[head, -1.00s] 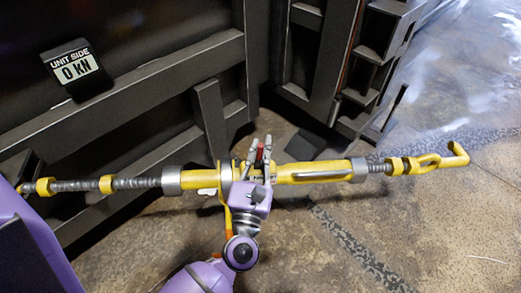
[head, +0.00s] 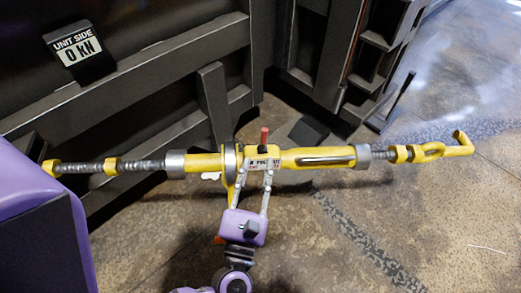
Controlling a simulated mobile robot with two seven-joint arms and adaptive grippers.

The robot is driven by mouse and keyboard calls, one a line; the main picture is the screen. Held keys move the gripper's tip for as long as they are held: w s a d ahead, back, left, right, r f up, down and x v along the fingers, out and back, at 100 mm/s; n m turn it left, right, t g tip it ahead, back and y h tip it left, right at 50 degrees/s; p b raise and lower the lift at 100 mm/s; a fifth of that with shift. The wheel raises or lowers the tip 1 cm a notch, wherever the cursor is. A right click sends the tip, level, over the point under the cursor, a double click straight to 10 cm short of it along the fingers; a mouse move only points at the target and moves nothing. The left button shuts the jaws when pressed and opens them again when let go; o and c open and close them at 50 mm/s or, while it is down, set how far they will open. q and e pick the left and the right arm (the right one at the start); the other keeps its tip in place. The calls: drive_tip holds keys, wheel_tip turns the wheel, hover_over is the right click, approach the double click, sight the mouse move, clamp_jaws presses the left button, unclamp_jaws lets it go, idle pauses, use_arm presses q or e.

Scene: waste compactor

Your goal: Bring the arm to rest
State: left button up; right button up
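My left gripper (head: 256,174) comes up from the bottom middle in the head view. Its two grey fingers are spread apart, with nothing seen between them. Their tips are at the lower edge of the white labelled block on the yellow ratchet turnbuckle (head: 312,158); I cannot tell whether they touch it. A short red-tipped lever (head: 264,136) stands up from that block. The turnbuckle spans the picture from left to right, with threaded rods and yellow end fittings. My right gripper is not in view.
A dark metal container wall (head: 140,125) with ribs fills the upper left. A "UNIT SIDE 0 KN" display (head: 77,49) is on it. More dark ribbed metal (head: 345,60) stands at the top middle. The concrete floor (head: 440,220) is open at lower right.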

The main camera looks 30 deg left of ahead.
use_arm(q)
drive_tip(key=shift+v, duration=1.1)
